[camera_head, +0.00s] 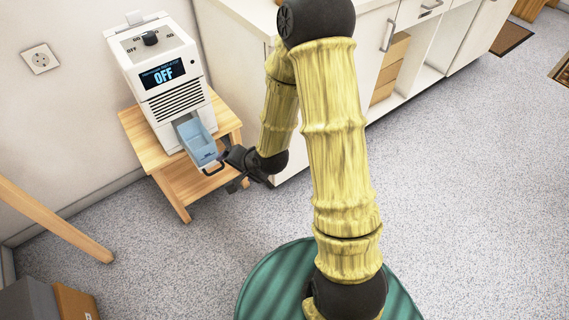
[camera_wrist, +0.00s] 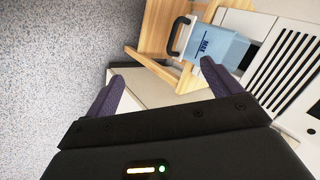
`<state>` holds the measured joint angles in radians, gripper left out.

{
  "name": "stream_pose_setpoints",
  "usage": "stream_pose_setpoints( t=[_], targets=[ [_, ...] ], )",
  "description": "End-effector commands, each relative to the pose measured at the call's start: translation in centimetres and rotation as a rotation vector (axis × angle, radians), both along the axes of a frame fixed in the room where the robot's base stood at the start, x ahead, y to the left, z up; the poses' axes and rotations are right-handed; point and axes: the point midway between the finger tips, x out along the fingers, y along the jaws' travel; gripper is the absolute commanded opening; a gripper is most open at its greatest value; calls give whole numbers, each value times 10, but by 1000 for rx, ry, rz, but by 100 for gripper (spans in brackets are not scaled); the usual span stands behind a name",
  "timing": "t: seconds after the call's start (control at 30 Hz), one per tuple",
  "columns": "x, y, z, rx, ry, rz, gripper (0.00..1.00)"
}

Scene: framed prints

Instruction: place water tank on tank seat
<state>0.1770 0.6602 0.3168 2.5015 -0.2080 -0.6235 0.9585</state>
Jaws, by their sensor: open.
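The water tank (camera_head: 199,143) is a translucent blue box with a dark handle. It sticks out of the lower front of a white machine whose display reads OFF, with its rear end at the opening. The tank seat is this opening (camera_head: 183,121) below the grille; its inside is mostly hidden by the tank. In the wrist view the tank (camera_wrist: 218,48) shows upper right, its dark handle toward the left. My gripper (camera_head: 230,170) is open and empty, just right of the handle in the head view. In the wrist view my fingers (camera_wrist: 160,87) are apart, with nothing between them.
The white machine (camera_head: 160,65) stands on a small wooden table (camera_head: 145,140) against the wall. A white cabinet (camera_head: 240,45) stands close on the right. A wooden leg (camera_head: 55,220) and boxes (camera_head: 45,300) are lower left.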

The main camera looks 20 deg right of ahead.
Motion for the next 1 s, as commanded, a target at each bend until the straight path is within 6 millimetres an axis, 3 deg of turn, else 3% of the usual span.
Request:
stream_pose_setpoints(
  t=[0.3,0.6,0.73,1.0],
  targets=[
    [-46,-61,65,-453,91,312,90],
    [-113,-89,122,-614,208,583,90],
    [-125,-92,128,-620,228,632,90],
    [-125,-92,128,-620,230,635,90]
  ],
)
